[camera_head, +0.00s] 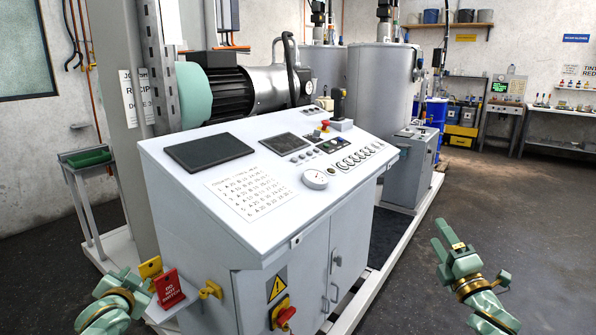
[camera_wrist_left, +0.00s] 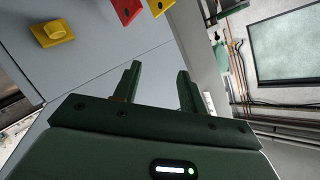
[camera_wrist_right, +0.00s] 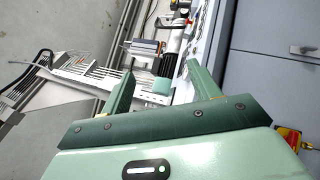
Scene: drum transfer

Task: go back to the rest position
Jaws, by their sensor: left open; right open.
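My left gripper (camera_head: 140,277) is at the lower left of the head view, beside the console's front left corner and close to a red tag and yellow latch parts. In the left wrist view its two fingers (camera_wrist_left: 157,90) stand apart with nothing between them. My right gripper (camera_head: 447,235) is at the lower right of the head view, over open floor to the right of the console. In the right wrist view its fingers (camera_wrist_right: 205,88) are spread and empty.
The white control console (camera_head: 255,235) fills the middle. A red tag (camera_head: 168,288) and a yellow knob (camera_head: 210,289) sit at its front left. A red and yellow switch (camera_head: 284,315) is on its front. Grey tanks (camera_head: 378,85) stand behind. The dark floor (camera_head: 520,220) at right is clear.

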